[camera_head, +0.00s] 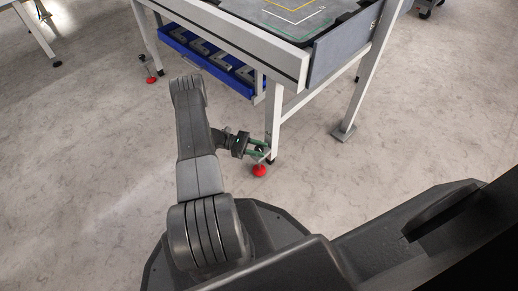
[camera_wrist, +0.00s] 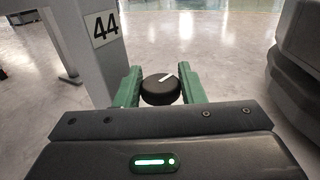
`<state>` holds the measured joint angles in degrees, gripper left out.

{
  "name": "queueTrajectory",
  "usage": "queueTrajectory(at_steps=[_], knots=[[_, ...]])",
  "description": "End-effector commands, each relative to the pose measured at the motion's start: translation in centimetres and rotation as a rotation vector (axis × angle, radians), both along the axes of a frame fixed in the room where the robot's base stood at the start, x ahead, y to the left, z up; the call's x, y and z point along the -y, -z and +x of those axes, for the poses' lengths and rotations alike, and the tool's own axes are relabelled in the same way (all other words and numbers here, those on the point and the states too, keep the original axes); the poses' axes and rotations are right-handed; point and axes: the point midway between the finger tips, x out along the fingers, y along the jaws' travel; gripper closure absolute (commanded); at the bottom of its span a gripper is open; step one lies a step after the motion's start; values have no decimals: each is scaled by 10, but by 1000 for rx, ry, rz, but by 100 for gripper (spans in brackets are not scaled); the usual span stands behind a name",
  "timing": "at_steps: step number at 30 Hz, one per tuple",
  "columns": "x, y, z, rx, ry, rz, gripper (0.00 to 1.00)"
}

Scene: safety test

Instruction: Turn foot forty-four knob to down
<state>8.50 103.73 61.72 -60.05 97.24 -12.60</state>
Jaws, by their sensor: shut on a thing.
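The foot forty-four knob (camera_wrist: 160,92) is a round black dial with a white pointer mark, seen in the wrist view. The mark slants toward the upper right of that view. It stands beside the light grey table leg (camera_wrist: 85,50), which bears a "44" label (camera_wrist: 104,26). My gripper (camera_wrist: 160,86) has its two green fingers on either side of the knob, shut on it. In the head view my gripper (camera_head: 263,148) is low at the near table leg, just above a red foot (camera_head: 259,170). The knob is too small there to read.
The worktable (camera_head: 250,38) stands above and behind my gripper, with a blue tray (camera_head: 177,45) of grey brackets under it. Another leg with a grey foot plate (camera_head: 344,132) is to the right. Another red foot (camera_head: 151,79) is at the far left. The floor around is clear.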

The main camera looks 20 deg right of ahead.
Motion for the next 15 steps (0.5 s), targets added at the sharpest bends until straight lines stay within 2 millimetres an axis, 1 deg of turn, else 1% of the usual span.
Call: queueTrajectory(at_steps=[6, 15], knots=[[1, 0, 0, 2, 190, -2, 87], [1, 0, 0, -1, 374, -1, 87]])
